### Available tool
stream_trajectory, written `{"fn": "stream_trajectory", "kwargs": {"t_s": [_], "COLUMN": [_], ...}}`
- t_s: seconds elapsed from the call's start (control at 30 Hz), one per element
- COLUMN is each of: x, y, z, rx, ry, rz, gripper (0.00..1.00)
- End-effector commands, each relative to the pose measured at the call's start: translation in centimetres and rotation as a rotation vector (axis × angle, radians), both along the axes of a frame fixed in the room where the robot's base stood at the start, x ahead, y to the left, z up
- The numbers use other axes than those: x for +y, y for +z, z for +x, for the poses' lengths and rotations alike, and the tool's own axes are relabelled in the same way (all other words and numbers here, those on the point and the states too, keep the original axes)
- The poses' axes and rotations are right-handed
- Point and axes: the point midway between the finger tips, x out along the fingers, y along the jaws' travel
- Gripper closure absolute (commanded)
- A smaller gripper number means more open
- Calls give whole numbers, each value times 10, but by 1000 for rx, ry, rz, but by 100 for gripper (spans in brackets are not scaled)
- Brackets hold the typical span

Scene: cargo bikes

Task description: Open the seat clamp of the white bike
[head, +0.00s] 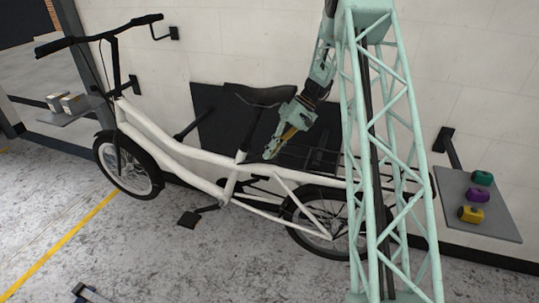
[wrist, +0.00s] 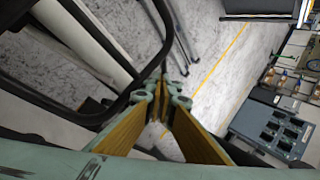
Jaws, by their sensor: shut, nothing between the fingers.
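The white bike (head: 170,150) stands along the wall in the head view, handlebar at left, rear wheel at right. Its black saddle (head: 262,95) sits on a dark seat post (head: 247,136) that runs down into the white frame. The seat clamp at the foot of the post is too small for me to tell its lever or state. My gripper (head: 270,156) is shut and empty, just right of the seat post and below the saddle, pointing down. In the wrist view the fingertips (wrist: 163,92) meet beside a black tube loop; a white tube (wrist: 88,40) lies to the left.
My green lattice column hides part of the rear wheel. A shelf at right (head: 499,218) holds green, purple and yellow objects. A shelf at left (head: 63,118) holds small boxes. The floor in front of the bike is mostly clear.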

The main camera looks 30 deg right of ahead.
Motion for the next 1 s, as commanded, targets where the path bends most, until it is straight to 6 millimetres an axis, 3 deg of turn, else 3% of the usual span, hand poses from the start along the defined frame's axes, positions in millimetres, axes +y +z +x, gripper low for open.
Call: {"fn": "stream_trajectory", "kwargs": {"t_s": [1.0], "x": [11], "y": [-1], "z": [-12], "rx": [13], "ry": [-50], "rz": [14], "gripper": [100]}}
